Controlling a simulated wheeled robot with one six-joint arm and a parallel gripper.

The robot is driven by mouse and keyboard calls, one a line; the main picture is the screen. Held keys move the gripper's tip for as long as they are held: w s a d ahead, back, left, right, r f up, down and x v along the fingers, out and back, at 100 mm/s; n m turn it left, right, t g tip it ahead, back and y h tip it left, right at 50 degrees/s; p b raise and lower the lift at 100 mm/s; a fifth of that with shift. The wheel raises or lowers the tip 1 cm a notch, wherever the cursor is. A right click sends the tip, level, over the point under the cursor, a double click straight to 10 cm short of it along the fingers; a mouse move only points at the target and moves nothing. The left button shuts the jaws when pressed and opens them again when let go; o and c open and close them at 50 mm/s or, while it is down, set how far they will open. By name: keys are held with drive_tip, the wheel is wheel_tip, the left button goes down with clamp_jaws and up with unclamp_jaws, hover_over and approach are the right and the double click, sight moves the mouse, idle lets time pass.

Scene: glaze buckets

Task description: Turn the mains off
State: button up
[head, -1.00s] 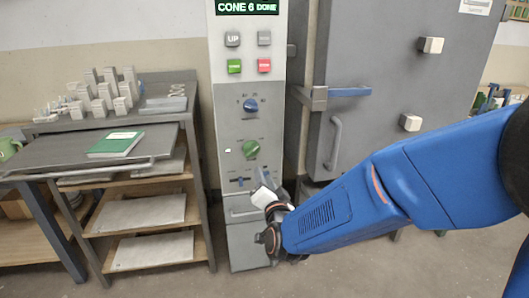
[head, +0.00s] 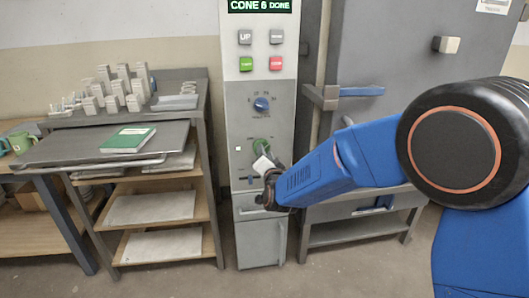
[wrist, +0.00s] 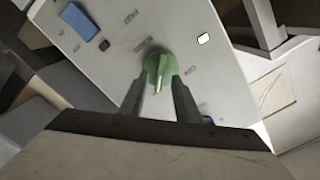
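The tall grey control panel (head: 236,120) carries a green knob (head: 261,142) at mid height, which I cannot confirm is the mains control. In the wrist view the green knob (wrist: 158,66) sits between the tips of my gripper (wrist: 159,84). The fingers stand apart, one on each side of it; whether they touch it I cannot tell. In the head view my gripper (head: 262,164) is at the panel front and hides part of the knob and the area below it. A small lit white square (wrist: 203,38) is beside the knob. The knob labels are too blurred to read.
A blue knob (head: 262,104) is above the green one, and a slider with blue parts (head: 264,181) below. Higher are several push buttons and a display (head: 260,6) reading "CONE 6 DONE". A shelf rack (head: 205,150) stands left; a grey kiln door (head: 390,60) is right.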

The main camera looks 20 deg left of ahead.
drive_tip(key=shift+x, duration=1)
clamp_jaws()
drive_tip(key=shift+n, duration=0.3)
drive_tip(key=shift+s+a+n, duration=0.1)
drive_tip(key=shift+a+n, duration=0.1)
drive_tip(key=shift+n, duration=4.1)
drive_tip(key=shift+s+a+n, duration=0.1)
drive_tip(key=shift+a+n, duration=0.05)
drive_tip(key=shift+n, duration=4.15)
